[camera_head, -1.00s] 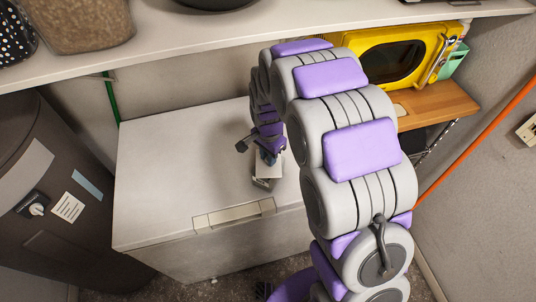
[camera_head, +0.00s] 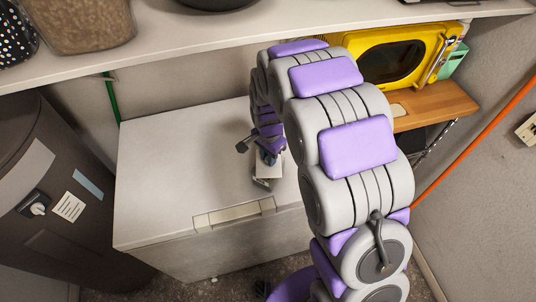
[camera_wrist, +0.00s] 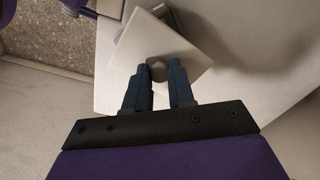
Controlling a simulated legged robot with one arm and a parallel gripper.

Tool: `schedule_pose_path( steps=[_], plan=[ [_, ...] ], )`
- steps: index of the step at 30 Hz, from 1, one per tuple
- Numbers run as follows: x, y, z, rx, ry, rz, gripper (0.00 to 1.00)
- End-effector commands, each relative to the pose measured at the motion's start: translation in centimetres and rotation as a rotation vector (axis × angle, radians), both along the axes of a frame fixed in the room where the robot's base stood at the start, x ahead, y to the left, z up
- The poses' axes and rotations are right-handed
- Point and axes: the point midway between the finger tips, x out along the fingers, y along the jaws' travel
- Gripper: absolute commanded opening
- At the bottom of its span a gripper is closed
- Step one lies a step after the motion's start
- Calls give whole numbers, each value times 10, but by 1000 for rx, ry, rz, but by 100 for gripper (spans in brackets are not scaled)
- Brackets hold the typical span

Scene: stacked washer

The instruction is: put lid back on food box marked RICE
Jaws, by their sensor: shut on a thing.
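My gripper (camera_wrist: 158,75) is shut on the round knob of a pale square lid (camera_wrist: 150,45) in the wrist view. No RICE marking can be read.
The white chest (camera_head: 165,180) has clear room left of the box and a handle (camera_head: 235,214) at its front edge. A shelf (camera_head: 180,45) runs above. A yellow microwave (camera_head: 400,60) stands on a wooden board at right. A dark cylinder (camera_head: 50,190) stands at left.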

Motion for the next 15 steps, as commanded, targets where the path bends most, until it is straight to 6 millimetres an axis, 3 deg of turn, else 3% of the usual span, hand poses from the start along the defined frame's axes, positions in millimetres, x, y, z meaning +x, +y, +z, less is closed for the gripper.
schedule_pose_path(
  steps=[11,12,15],
  plan=[
    [0,0,0,0,0,-1,0],
    [0,0,0,0,0,-1,25],
    [0,0,0,0,0,-1,35]
  ],
)
